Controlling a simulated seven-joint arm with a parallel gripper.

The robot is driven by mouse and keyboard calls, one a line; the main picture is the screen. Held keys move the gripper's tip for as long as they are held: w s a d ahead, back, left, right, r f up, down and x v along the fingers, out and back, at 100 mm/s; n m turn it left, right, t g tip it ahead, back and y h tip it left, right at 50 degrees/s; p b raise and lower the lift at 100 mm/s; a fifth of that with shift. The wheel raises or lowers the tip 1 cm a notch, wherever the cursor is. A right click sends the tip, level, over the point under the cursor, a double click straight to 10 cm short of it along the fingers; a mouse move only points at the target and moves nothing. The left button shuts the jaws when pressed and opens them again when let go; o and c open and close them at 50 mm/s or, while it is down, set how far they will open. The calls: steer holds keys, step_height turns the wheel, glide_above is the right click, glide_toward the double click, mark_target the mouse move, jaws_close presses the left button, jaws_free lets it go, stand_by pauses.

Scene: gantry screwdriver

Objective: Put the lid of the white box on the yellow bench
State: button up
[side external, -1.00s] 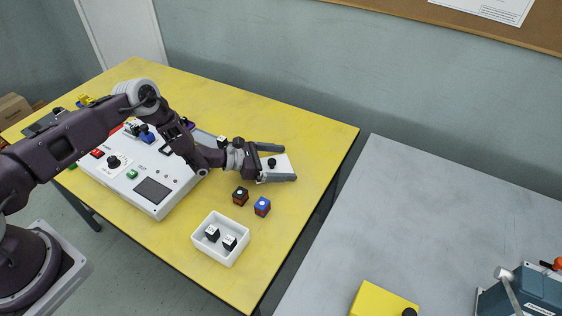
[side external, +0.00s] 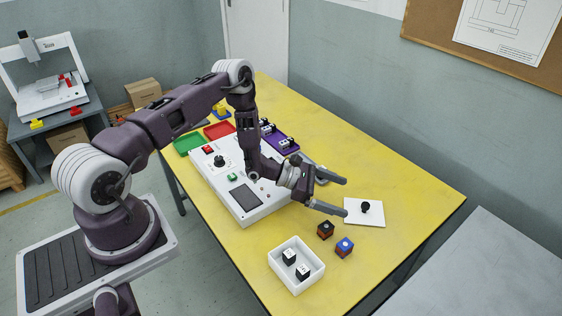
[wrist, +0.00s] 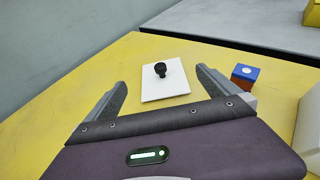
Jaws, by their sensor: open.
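The white square lid (side external: 352,216) with a black knob (side external: 366,207) lies flat on the yellow bench (side external: 415,190). The open white box (side external: 273,262) stands on the bench nearer the front edge, with two black-and-white cubes in it. My gripper (side external: 329,195) is open and empty, just left of the lid and apart from it. In the wrist view the lid (wrist: 152,92) lies ahead of and between the spread fingers (wrist: 160,88).
A dark red-and-black cube (side external: 325,230) and a blue-topped cube (side external: 344,247) stand between lid and box. A white control panel (side external: 250,219) is to the left. Red (side external: 219,130) and green (side external: 187,144) trays lie behind it. The bench's right end is clear.

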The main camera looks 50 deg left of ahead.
steer(key=s+d+r+m+g+h, duration=0.1)
steer(key=s+d+r+m+g, duration=0.15)
steer(key=r+m, duration=0.45)
steer(key=s+d+r+m+g+h, duration=0.1)
steer(key=s+d+r+m+g, duration=0.2)
steer(key=r, duration=0.7)
steer(key=s+d+r+m+g+h, duration=0.15)
steer(key=d+r+m, duration=0.3)
steer(key=r, duration=0.45)
steer(key=s+d+r+m+g+y, duration=0.1)
steer(key=s+r+m+y, duration=0.2)
steer(key=s, duration=0.4)
steer(key=s+r+m+g+y, duration=0.1)
steer(key=s+r+m+y, duration=0.2)
steer(key=s, duration=0.4)
steer(key=s+a+r+m+t+y, duration=0.3)
steer(key=s+a+m+y, duration=0.3)
steer(key=s+a, duration=0.5)
steer(key=s+t+y, duration=0.1)
steer(key=s, duration=0.2)
steer(key=shift+s+a+t, duration=0.2)
steer(key=shift+t, duration=0.2)
steer(key=shift+w+m, duration=0.1)
steer(key=shift+m, duration=0.15)
